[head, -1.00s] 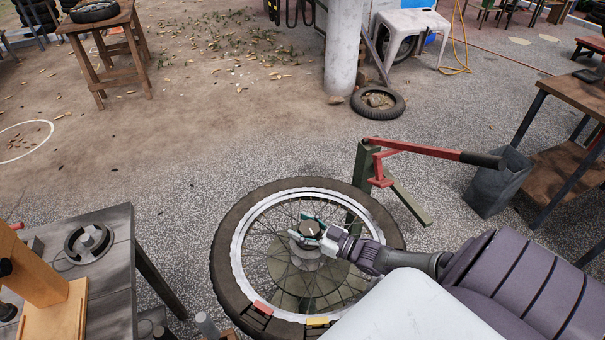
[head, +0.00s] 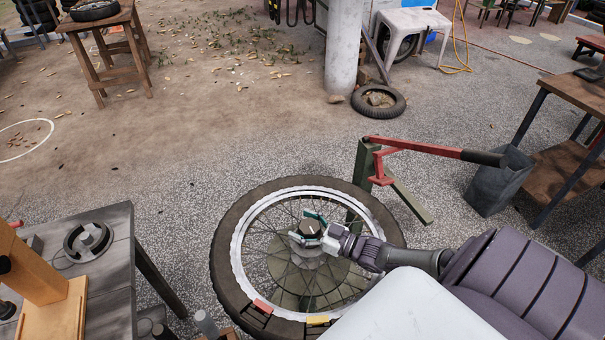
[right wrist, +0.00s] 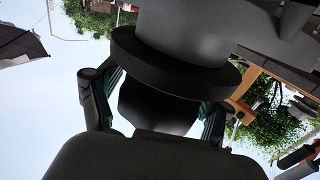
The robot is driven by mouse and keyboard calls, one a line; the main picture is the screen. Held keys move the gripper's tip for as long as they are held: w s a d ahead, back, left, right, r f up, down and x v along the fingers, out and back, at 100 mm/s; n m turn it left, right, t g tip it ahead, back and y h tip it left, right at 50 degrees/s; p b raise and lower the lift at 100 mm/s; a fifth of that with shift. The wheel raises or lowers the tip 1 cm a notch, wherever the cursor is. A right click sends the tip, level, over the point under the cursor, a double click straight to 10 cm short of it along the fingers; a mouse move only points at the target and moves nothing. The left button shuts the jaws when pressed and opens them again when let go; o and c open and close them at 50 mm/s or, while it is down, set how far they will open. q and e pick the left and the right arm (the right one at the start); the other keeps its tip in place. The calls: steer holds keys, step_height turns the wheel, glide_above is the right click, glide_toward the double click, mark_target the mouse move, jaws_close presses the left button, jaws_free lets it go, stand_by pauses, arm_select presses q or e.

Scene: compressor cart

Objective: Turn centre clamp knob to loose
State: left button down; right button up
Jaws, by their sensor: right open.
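The centre clamp knob (head: 310,227) is a small dark knob at the hub of a spoked wheel that lies flat. My right gripper (head: 308,228) reaches in from the right with its teal fingers on either side of the knob. In the right wrist view the dark faceted knob (right wrist: 158,105) sits between the two fingers, below a wide dark disc. The gripper is open, and I cannot tell whether either finger touches the knob. The knob's loose or tight position cannot be read. My left gripper is not in view.
The wheel's tyre (head: 227,250) surrounds the hub, with red and yellow pieces at its near rim. A green stand with a red lever (head: 425,148) rises behind it. A grey bin (head: 497,182) stands at right, a workbench (head: 105,290) at left. The gravel beyond is mostly clear.

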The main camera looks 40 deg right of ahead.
steer(key=v, duration=0.7)
steer(key=shift+s, duration=0.25)
